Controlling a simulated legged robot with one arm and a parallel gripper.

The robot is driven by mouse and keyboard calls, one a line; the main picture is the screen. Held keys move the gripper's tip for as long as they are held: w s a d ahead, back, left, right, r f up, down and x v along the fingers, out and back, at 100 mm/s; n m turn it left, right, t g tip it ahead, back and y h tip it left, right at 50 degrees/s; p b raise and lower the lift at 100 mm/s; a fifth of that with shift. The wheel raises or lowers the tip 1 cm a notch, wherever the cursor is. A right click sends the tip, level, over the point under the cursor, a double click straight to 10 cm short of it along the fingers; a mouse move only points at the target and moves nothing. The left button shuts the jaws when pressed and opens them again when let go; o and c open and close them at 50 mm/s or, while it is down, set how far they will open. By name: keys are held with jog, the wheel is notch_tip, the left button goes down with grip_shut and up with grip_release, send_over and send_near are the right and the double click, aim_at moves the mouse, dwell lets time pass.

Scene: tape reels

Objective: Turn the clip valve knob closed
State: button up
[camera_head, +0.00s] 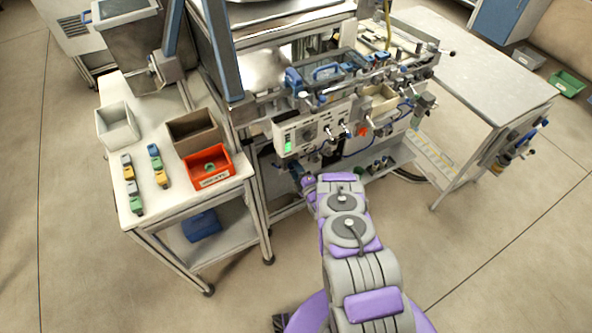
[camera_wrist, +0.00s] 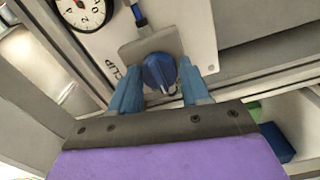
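In the wrist view, a round blue knob (camera_wrist: 159,72) sits on a grey mounting plate (camera_wrist: 136,50) against a pale panel with partly visible lettering. My gripper (camera_wrist: 160,80) is open, with one blue finger on the left of the knob and one on the right. The knob lies between or just beyond the fingertips; I cannot tell whether they touch it. In the head view, my arm reaches forward to the lower front of the machine, with my gripper (camera_head: 303,180) small and partly hidden there. I cannot make out the knob in that view.
A dial gauge (camera_wrist: 85,10) is above left of the knob. The machine's control panel (camera_head: 313,128) and levers are above my gripper. A white side table (camera_head: 115,84) with an orange bin (camera_head: 209,167) stands left, and a grey table (camera_head: 500,85) stands right. Floor at lower right is clear.

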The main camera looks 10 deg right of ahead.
jog(key=o, duration=0.4)
jog(key=shift+a+f, duration=0.1)
jog(key=shift+v, duration=8.75)
